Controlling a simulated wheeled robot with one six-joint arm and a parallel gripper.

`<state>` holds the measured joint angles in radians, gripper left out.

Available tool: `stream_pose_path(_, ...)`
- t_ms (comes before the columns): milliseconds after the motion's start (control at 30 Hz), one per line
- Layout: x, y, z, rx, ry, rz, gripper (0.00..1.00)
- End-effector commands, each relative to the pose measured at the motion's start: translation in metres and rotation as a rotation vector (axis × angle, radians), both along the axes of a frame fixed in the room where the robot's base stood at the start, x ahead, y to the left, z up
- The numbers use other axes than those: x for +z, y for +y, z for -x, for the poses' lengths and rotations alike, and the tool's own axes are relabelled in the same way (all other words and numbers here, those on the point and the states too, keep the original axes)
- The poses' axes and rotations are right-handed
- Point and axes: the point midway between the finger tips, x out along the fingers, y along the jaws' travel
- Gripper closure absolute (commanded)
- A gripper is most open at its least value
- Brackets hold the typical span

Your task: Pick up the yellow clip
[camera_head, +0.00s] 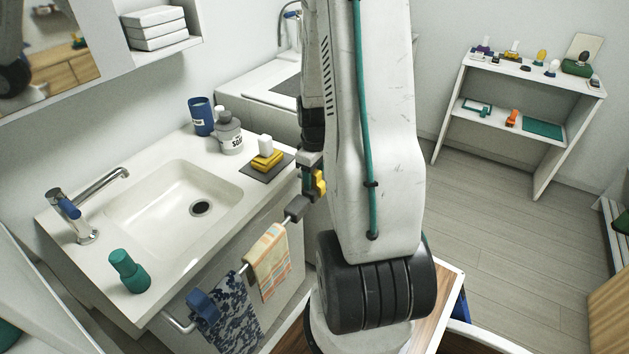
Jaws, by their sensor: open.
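A small yellow clip (319,183) shows at the left edge of my arm, just beyond the upper end of the towel rail. My arm hides part of it. My gripper (303,183) is open; dark finger parts show above and below near the clip, and the rest is hidden behind the arm. The clip appears beside or between the fingers; I cannot tell whether they touch it. A teal piece is close against the clip's left side.
The towel rail (284,221) carries an orange striped towel (267,262), a navy patterned towel (232,312) and a blue clip (203,309). A white shelf (536,78) stands far right, beyond open floor.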

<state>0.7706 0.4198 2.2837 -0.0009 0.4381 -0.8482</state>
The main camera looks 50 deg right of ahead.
Motion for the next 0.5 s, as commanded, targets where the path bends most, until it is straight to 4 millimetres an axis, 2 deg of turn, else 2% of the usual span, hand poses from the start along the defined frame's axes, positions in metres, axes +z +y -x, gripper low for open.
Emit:
stream_pose_path(100,-0.0071,0.0001,0.0000,0.000,0.000,0.000,0.47)
stream_pose_path(300,-0.0072,0.0000,-0.0001,0.000,-0.001,0.001,0.47)
stream_pose_path(367,-0.0071,-0.0001,-0.0001,0.000,-0.001,0.001,0.61)
stream_pose_path(500,-0.0070,-0.0002,-0.0001,0.000,-0.001,0.001,1.00)
